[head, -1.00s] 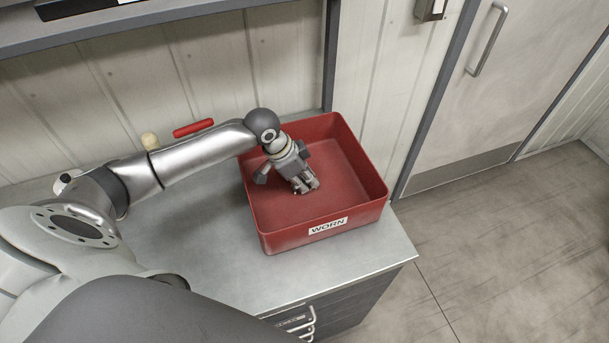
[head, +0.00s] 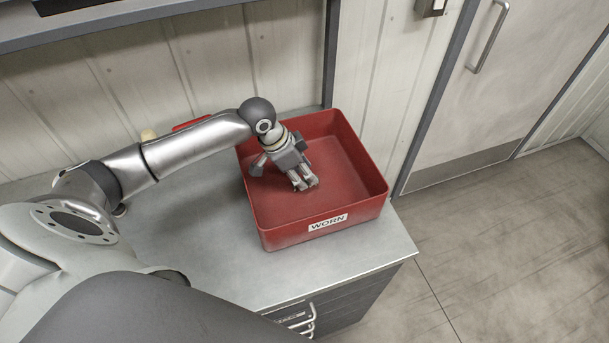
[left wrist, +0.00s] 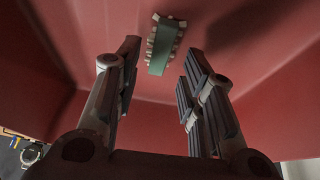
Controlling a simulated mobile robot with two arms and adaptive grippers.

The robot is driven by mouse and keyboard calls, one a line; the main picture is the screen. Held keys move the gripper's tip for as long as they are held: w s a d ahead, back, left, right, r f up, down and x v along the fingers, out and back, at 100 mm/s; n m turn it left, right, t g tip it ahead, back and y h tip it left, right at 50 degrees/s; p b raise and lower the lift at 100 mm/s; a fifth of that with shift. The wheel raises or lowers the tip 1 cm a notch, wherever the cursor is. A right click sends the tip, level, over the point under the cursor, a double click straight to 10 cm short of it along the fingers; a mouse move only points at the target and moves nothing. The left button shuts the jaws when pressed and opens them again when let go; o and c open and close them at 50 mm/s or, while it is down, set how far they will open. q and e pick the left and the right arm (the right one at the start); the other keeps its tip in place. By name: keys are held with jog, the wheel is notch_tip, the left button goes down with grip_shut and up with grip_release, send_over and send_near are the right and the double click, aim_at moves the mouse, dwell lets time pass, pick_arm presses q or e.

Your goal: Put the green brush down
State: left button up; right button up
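The green brush (left wrist: 163,48) shows in the left wrist view, a green block with pale tufts along its edges. It is inside the red bin labelled WORN (head: 358,219), beyond my fingertips and apart from them. My left gripper (head: 305,183) points down into the bin in the head view. Its two fingers stand wide apart with nothing between them in the left wrist view (left wrist: 162,65). In the head view the brush is hidden by the gripper. My right gripper is not in view.
The bin stands on a grey metal counter (head: 205,235) near its right end. A red item (head: 190,123) and a beige knob-like item (head: 149,134) lie behind my left arm, partly hidden. A shelf (head: 150,14) runs above. Counter left of the bin is clear.

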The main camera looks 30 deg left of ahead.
pick_arm(q)
jog(key=b+v, duration=0.1)
jog(key=v, duration=0.9)
jog(key=shift+r, duration=0.15)
